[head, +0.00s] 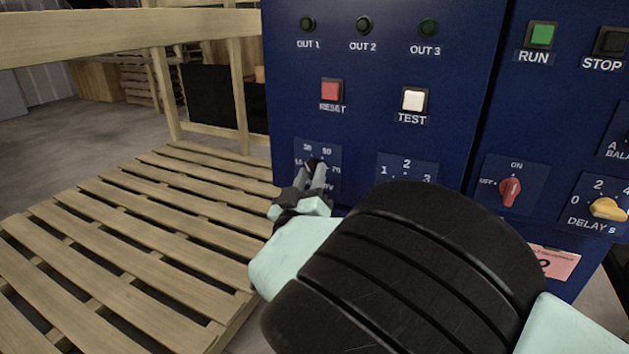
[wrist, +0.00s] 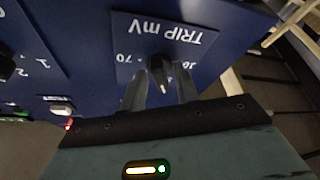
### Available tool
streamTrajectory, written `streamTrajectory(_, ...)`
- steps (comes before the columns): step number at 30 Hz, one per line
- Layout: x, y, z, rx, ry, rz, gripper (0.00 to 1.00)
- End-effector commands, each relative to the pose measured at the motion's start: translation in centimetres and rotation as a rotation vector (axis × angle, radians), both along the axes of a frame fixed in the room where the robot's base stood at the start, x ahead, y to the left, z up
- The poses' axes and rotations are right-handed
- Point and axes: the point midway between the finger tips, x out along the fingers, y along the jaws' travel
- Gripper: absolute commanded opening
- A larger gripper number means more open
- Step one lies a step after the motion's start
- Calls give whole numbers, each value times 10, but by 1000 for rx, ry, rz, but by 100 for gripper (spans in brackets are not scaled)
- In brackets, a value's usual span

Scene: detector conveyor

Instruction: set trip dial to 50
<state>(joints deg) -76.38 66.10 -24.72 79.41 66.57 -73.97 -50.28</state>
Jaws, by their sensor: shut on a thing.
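The trip dial (wrist: 160,68) is a black pointer knob on a blue plate marked "TRIP mV" (wrist: 165,28), which appears upside down in the wrist view. In the head view its plate (head: 331,150) is at the lower left of the blue cabinet, with 30 and 50 along the top and 70 at the right. My gripper (head: 317,166) is shut on the knob; its fingers flank it in the wrist view (wrist: 161,84). The pointer faces the 30-and-50 side of the scale. My gripper covers those marks in the wrist view, so I cannot tell the exact setting.
The blue cabinet (head: 375,135) also carries a red RESET button (head: 332,90), a white TEST button (head: 414,99), a red ON/OFF knob (head: 510,192) and a yellow DELAY knob (head: 607,209). My arm hides the 1-2-3 selector's knob in the head view. A slatted wooden pallet (head: 130,235) lies left.

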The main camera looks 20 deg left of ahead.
Motion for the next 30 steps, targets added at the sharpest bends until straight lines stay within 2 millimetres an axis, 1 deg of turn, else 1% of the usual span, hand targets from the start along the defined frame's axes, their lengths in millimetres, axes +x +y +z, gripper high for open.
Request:
streamTrajectory(1,0,1,-5,29,-2,0,8)
streamTrajectory(9,1,2,-9,239,-18,-2,8)
streamTrajectory(21,1,4,-7,614,-48,-2,8)
streamTrajectory(30,1,6,-4,834,-65,-1,8)
